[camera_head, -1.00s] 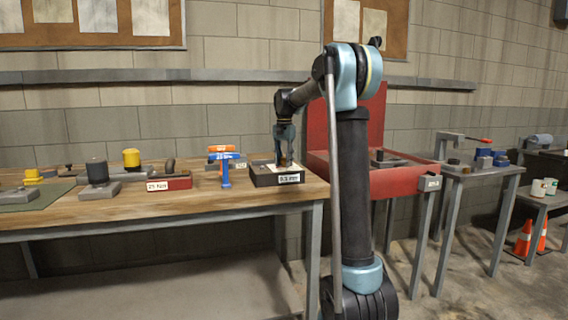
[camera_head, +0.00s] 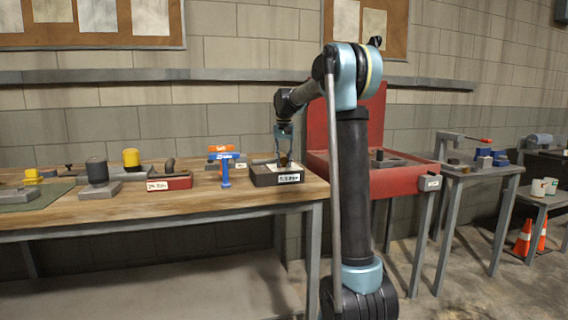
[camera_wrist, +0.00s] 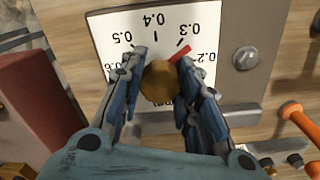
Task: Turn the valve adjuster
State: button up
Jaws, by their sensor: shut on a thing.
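The valve adjuster is a round brass knob (camera_wrist: 160,82) on a white dial card (camera_wrist: 120,30) with numbers from 0.2 to 0.6, seen upside down in the wrist view. A red pointer (camera_wrist: 182,54) beside the knob points close to the 0.3 tick. My gripper (camera_wrist: 160,80) is shut on the knob, with one blue finger on each side of it. In the head view my gripper (camera_head: 284,156) points down over the dark adjuster box (camera_head: 262,180) at the bench's right end. The box's front label seems to read 0.3 mm. My fingers hide part of the card.
A blue T-handle (camera_head: 225,170) and an orange T-handle (camera_head: 221,149) stand left of the box. A red block (camera_head: 172,183) lies farther left on the wooden bench (camera_head: 120,207). A red cabinet (camera_head: 400,182) stands close on the right.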

aim_at(284, 157)
jog(key=shift+n, duration=1.6)
jog(key=o, duration=1.1)
jog(key=shift+c, duration=0.2)
jog(key=shift+r, duration=0.1)
notch_tip(284, 157, up, 12)
jog(key=shift+f, duration=0.2)
